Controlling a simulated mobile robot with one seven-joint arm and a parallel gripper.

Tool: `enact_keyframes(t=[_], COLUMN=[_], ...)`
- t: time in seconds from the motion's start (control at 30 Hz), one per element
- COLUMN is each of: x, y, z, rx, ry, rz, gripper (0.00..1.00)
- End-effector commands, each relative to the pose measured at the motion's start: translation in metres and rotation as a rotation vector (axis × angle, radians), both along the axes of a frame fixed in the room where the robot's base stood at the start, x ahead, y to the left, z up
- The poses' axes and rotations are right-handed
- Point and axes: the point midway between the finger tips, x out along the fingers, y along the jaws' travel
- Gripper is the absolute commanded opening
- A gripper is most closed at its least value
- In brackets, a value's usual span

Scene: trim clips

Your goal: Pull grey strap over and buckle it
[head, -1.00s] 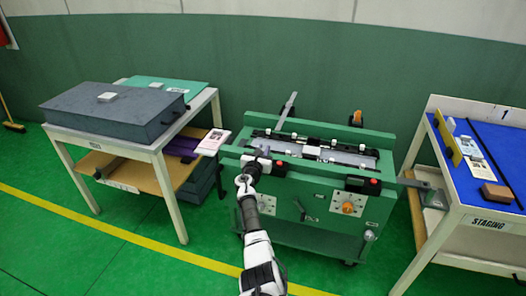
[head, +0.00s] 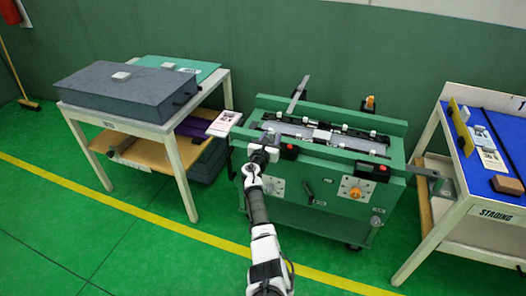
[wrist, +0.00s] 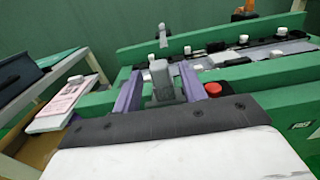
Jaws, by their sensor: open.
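A grey strap (head: 299,93) rises at a tilt from the back edge of the green machine (head: 330,187) in the head view. A pale grey strip with a white block (head: 321,135) lies along the machine's top; I cannot tell which part is the buckle. My gripper (head: 264,148) is at the machine's front left corner, in front of and apart from the strap. In the wrist view my gripper (wrist: 160,84) has its purple fingers apart.
A table with a grey case (head: 125,95) stands left, with a printed card (head: 224,123) beside the machine. A blue-topped staging table (head: 508,140) stands right.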

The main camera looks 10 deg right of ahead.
Motion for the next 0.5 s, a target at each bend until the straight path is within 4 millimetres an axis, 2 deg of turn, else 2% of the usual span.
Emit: enact_keyframes(t=[0.5], x=[-0.073], y=[0.049], z=[-0.002], rx=[0.004], ry=[0.001], rz=[0.000], gripper=[0.42])
